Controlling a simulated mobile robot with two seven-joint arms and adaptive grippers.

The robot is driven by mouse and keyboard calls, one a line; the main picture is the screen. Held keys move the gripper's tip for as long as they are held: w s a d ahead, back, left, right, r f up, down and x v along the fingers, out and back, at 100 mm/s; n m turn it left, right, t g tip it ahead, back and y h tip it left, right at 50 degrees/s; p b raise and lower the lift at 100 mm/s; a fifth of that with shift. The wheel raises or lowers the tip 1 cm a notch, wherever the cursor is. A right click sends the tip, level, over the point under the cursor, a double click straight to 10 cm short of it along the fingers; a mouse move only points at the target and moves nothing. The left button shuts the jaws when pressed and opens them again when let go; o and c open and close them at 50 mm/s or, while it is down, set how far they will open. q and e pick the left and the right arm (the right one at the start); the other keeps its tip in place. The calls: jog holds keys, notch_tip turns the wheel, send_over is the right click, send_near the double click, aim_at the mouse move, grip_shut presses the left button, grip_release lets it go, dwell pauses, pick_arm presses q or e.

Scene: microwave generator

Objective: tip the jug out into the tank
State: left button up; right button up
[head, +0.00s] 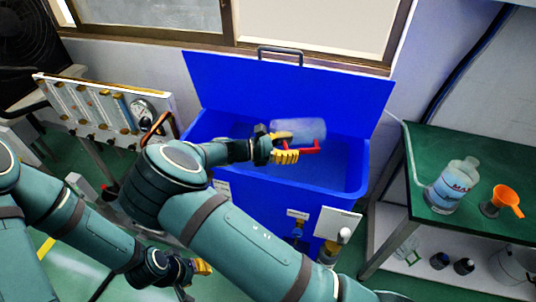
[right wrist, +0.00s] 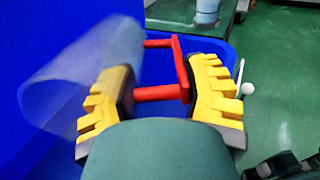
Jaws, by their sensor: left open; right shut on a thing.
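The translucent jug (head: 300,130) with a red handle (head: 312,148) is over the open blue tank (head: 350,180) in the head view. The jug lies tipped on its side; whether liquid is in it or leaving it I cannot tell. My right gripper (head: 284,149) is shut on the red handle. In the right wrist view the handle (right wrist: 160,93) lies between the yellow fingers of that gripper (right wrist: 160,100), with the clear jug body (right wrist: 85,80) to the left. My left gripper (head: 195,270) is open and empty, low in front of the tank.
The raised blue lid (head: 290,95) stands behind the tank. A green-topped table (head: 440,150) at right bears a labelled bottle (head: 452,187) and an orange funnel (head: 508,200). A panel with gauges (head: 105,110) stands at left.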

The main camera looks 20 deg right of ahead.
pick_arm(q)
jog(key=shift+r, duration=0.2)
pick_arm(e)
jog(key=shift+a+r+h, duration=0.2)
jog(key=shift+h, duration=0.35)
jog(key=shift+a+r+h, duration=0.15)
jog(key=shift+h, duration=0.4)
dwell(0.6)
jog(key=shift+d+f+y, duration=0.15)
jog(key=shift+d+y, duration=0.1)
jog(key=shift+y, duration=0.55)
pick_arm(q)
notch_tip(320, 180, up, 9)
jog(key=w+p, duration=0.2)
jog(key=p, duration=0.7)
jog(key=shift+a+t, duration=0.2)
jog(key=shift+t, duration=0.1)
pick_arm(e)
jog(key=d+f+t+y, duration=0.1)
jog(key=d+f+y, duration=0.6)
jog(key=y, duration=0.9)
jog(key=shift+s+d+f+y, duration=0.2)
jog(key=shift+s+d+y, duration=0.15)
jog(key=shift+d, duration=0.4)
